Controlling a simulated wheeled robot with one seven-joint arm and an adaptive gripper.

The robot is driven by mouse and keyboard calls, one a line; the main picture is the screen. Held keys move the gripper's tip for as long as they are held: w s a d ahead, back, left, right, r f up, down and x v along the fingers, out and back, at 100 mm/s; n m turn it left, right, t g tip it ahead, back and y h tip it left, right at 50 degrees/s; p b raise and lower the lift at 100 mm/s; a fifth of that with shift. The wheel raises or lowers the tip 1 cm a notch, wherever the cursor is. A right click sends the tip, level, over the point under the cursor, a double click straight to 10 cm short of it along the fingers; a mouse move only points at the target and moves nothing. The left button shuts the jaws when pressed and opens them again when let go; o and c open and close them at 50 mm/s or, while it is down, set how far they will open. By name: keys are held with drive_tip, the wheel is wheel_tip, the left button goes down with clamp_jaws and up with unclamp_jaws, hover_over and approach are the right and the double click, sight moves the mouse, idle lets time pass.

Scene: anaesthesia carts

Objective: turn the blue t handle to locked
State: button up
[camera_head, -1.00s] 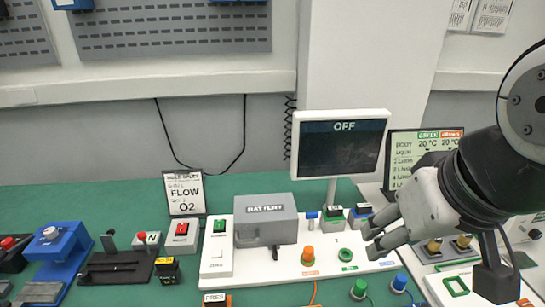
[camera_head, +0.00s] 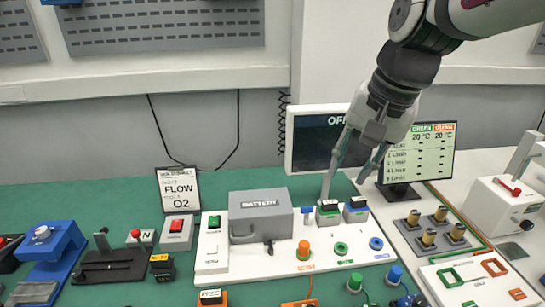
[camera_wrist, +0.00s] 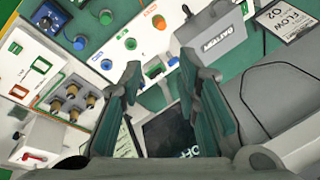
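A small blue piece that looks like the T handle (camera_head: 308,211) stands on the white panel (camera_head: 218,262), just right of the grey battery box (camera_head: 262,216). It also shows small in the wrist view (camera_wrist: 173,61), between the fingers. Its lock marking is too small to read. My gripper (camera_head: 348,172) is open and empty, pointing down above and behind the panel's back right part, in front of the monitor. In the wrist view my gripper's two fingers (camera_wrist: 158,62) are spread apart. The gripper appears apart from the handle.
Green and dark-topped switches (camera_head: 328,213) stand right beside the handle. The OFF monitor (camera_head: 308,145) rises behind. An orange knob (camera_head: 304,249), a green knob (camera_head: 341,248) and a blue round knob (camera_head: 376,243) line the panel's front. A readout screen (camera_head: 420,155) stands at right.

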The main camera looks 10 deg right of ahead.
drive_tip(key=w+f+m+g, duration=0.2)
drive_tip(key=w+f+m, duration=0.3)
drive_tip(key=w, duration=0.6)
drive_tip(key=m+g+h, duration=0.1)
drive_tip(key=m, duration=0.5)
hover_over(306, 215)
wheel_tip(306, 215, down, 10)
drive_tip(key=f, duration=0.9)
drive_tip(key=f+p, duration=0.1)
drive_tip(key=f, duration=0.3)
drive_tip(key=shift+w+d+f, duration=0.2)
drive_tip(key=shift+w+f, duration=0.05)
drive_tip(key=shift+w, duration=0.1)
clamp_jaws()
